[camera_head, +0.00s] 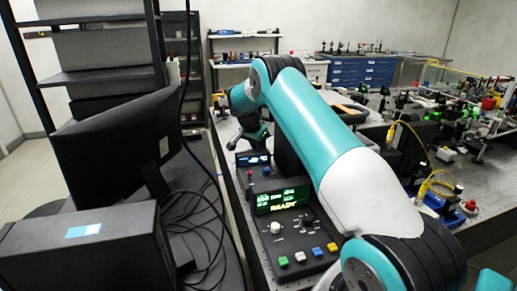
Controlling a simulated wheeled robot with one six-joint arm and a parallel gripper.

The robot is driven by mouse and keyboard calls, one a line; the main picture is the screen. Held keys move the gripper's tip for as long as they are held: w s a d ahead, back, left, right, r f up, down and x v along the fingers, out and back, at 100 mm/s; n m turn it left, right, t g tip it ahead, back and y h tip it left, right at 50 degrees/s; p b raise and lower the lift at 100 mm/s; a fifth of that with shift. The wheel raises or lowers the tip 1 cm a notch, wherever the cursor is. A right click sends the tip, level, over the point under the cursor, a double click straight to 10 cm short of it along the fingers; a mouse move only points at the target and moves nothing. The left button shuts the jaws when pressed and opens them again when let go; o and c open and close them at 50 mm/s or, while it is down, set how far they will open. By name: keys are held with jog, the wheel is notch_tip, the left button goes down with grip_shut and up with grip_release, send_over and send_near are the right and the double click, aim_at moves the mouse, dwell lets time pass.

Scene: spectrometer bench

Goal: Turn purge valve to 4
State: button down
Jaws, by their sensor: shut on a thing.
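My gripper (247,138) is small in the view, at the far end of my teal arm. It points down low over the left side of the bench, just behind a small black unit with a blue display (254,160). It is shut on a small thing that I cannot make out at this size. I cannot pick out the purge valve or its numbers; they are hidden or too small to see.
Nearer stands a black control box with a green display reading READY (283,199), a white knob (275,228) and coloured buttons (315,251). A monitor (115,140) and loose cables (205,215) lie left. Optical parts and yellow cables (435,185) crowd the right bench.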

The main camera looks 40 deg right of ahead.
jog(key=shift+w+m+g, duration=0.1)
jog(key=shift+m+g, duration=0.3)
jog(key=shift+m, duration=0.6)
jog(key=shift+r+m+g+p, duration=0.25)
jog(key=shift+m+g+p, duration=0.15)
jog(key=shift+m+p, duration=0.6)
jog(key=m+p, duration=0.1)
jog(key=p, duration=0.1)
jog(key=shift+m+g+p, duration=0.3)
jog(key=shift+p, duration=0.05)
jog(key=shift+f+m+y+p, duration=0.25)
jog(key=shift+m+p, duration=0.25)
jog(key=shift+p, duration=0.35)
jog(key=c, duration=1)
grip_release()
